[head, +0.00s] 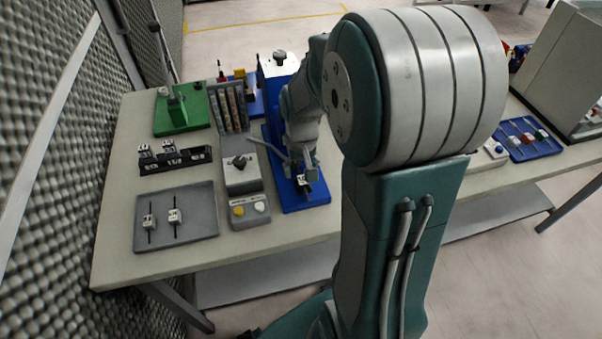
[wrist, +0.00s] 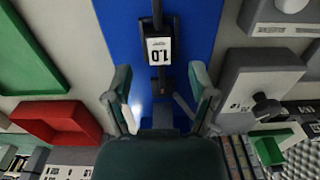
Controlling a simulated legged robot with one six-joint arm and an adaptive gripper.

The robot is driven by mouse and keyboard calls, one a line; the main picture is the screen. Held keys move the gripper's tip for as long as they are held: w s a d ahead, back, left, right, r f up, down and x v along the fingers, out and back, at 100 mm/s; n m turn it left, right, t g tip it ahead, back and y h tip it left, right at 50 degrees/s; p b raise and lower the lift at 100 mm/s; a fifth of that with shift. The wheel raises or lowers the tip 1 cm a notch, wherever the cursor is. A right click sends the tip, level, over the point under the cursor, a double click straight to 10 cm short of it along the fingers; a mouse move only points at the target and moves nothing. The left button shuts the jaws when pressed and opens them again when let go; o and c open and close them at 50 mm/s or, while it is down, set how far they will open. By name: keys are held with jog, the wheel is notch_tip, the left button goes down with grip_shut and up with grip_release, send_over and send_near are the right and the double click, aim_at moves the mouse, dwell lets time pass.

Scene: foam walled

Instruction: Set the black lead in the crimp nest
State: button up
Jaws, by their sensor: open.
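A black lead with a white tag marked 1.0 (wrist: 159,50) lies on the blue base plate (wrist: 195,12) in the wrist view. It seems to sit in a dark holder, the likely crimp nest, but how deeply it is seated I cannot tell. In the head view the tag (head: 302,181) shows small near the front of the blue plate (head: 312,199). My gripper (wrist: 162,84) is open, its fingers spread on either side below the tag and apart from it. In the head view my gripper (head: 302,162) is just behind the tag, partly hidden by my arm.
A grey tray (head: 205,232) at the front left holds two more tagged leads. A black rack (head: 176,160), a lever box (head: 242,178) and a button box (head: 249,211) stand left of the blue plate. A red bin (wrist: 55,120) shows in the wrist view.

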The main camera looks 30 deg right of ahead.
notch_tip(320, 180, up, 10)
jog(key=shift+f, duration=0.2)
dwell(0.4)
jog(key=s+a+r+n+t, duration=0.3)
jog(key=s+a+r+t, duration=0.2)
jog(key=s+a, duration=0.6)
jog(key=shift+s+r+t, duration=0.3)
jog(key=shift+s+r, duration=0.5)
jog(key=shift+r, duration=0.05)
dwell(0.9)
